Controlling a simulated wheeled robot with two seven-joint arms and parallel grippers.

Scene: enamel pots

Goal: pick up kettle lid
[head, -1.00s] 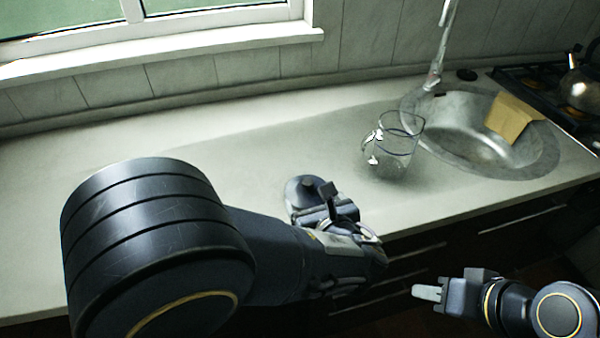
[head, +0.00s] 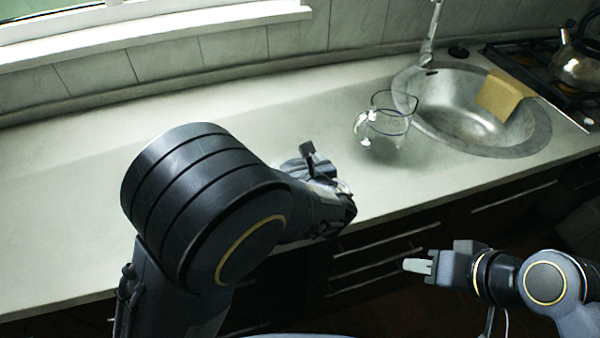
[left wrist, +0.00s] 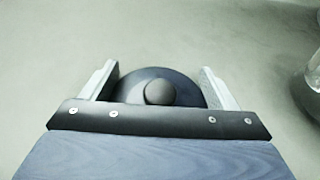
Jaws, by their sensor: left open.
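The kettle lid (left wrist: 165,76) is a dark, round disc with a grey knob, lying on the worktop. In the left wrist view it sits between the two light fingers of my left gripper (left wrist: 157,78), which is open with one finger on each side. I cannot tell whether the fingers touch its rim. In the head view my left gripper (head: 303,163) is over the worktop near its front edge, and it hides the lid. My right gripper (head: 418,266) is in front of the drawers, away from the lid; its jaw opening is unclear.
A clear glass jug (head: 390,124) stands right of my left gripper; its edge shows in the left wrist view (left wrist: 314,75). Beyond are the sink (head: 450,115) with a tan board (head: 498,95) and a kettle (head: 578,66) on the stove. The worktop (head: 70,200) is clear at left.

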